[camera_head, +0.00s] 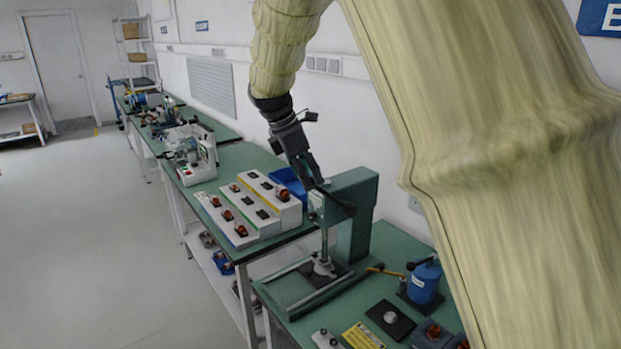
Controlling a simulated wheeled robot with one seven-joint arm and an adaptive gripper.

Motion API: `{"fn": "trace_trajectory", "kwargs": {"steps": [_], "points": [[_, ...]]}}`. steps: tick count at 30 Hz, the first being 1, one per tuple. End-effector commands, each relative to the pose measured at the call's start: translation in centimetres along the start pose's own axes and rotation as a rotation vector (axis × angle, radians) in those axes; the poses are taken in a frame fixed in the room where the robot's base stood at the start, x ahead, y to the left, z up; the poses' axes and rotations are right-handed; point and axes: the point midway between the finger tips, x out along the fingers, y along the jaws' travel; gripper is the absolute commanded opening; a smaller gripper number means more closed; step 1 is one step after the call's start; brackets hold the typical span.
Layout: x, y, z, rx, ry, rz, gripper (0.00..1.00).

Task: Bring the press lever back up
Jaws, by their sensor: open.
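The press (357,222) is a green column with a head on top, standing on the near green bench. A vertical grey ram (324,243) comes down from its head to a dark round fixture on the base. My gripper (319,186) points down at the upper left of the press head, beside or against it; contact cannot be told. It is open. A thin dark bar (340,200) runs along the press head just right of my fingers; it may be the press lever, but where it ends and my fingers begin is unclear.
A stepped white tray (243,207) with several orange-brown parts stands left of the press. A blue bin (291,183) is behind it. Right of the press stand a blue canister (424,281) and a black pad (390,320). The aisle floor (95,250) is clear.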

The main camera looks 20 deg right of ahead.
Motion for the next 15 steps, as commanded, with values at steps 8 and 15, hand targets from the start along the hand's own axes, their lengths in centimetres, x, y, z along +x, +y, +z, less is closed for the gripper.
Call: {"fn": "trace_trajectory", "kwargs": {"steps": [8,15], "points": [[2.6,0.0,0.0,-0.001,0.000,-0.001,0.51],[3.0,0.0,0.0,0.000,0.000,0.000,0.51]]}}
